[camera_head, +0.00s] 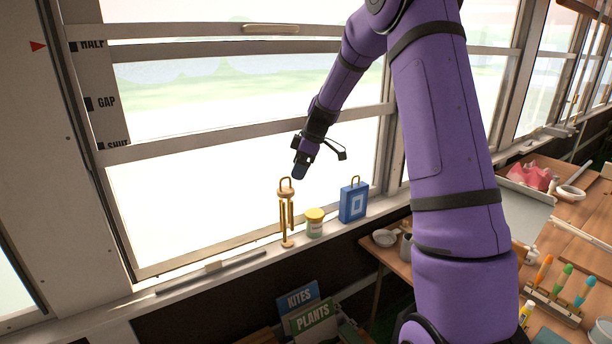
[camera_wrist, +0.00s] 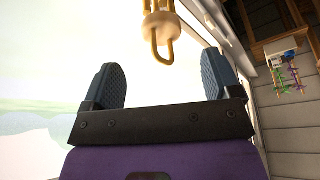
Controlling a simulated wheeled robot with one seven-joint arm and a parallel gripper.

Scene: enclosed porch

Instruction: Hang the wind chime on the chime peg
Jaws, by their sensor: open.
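The wind chime (camera_head: 285,213) stands upright on the window sill, with a pale wooden top disc, brass tubes and a loop on top. My gripper (camera_head: 300,168) is just above and slightly right of it in the head view. In the wrist view my gripper (camera_wrist: 163,75) has its two blue-grey fingers wide apart and empty. The chime's wooden top (camera_wrist: 160,22) and brass loop show beyond the fingertips, between their lines and apart from both. I cannot pick out the chime peg in either view.
Right of the chime on the sill (camera_head: 215,268) stand a yellow-lidded jar (camera_head: 314,225) and a blue box with a handle (camera_head: 353,203). The window glass is close behind. A cluttered table (camera_head: 565,215) is at right. KITES and PLANTS folders (camera_head: 312,318) are below the sill.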

